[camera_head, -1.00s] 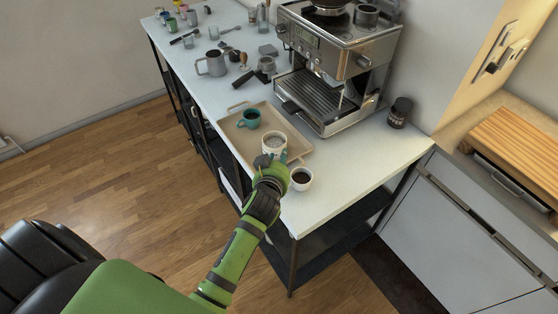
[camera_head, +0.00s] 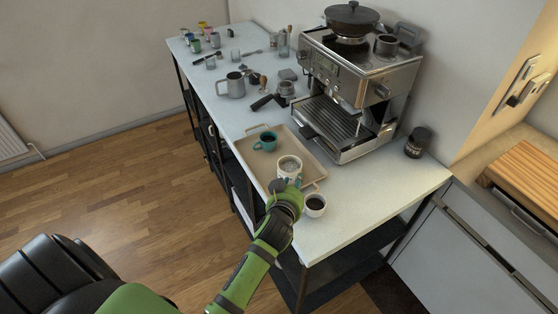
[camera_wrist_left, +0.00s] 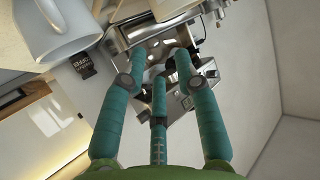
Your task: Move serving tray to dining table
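The beige serving tray (camera_head: 292,136) lies flat on the white counter in front of the coffee machine. A teal cup (camera_head: 266,142) and a white mug (camera_head: 289,170) stand on it. My left gripper (camera_head: 287,187) is at the tray's near edge, close beside the white mug, and hides part of that edge. In the left wrist view its teal fingers (camera_wrist_left: 158,65) are spread with nothing visible between them, and a white mug (camera_wrist_left: 60,35) is at the upper left. Whether they touch the tray is unclear. My right gripper and a dining table are not in view.
A small cup of dark coffee (camera_head: 315,205) stands on the counter just right of my gripper. The coffee machine (camera_head: 350,90) stands behind the tray. A metal jug (camera_head: 232,86) and several cups are farther back. Wooden floor (camera_head: 120,170) to the left is clear.

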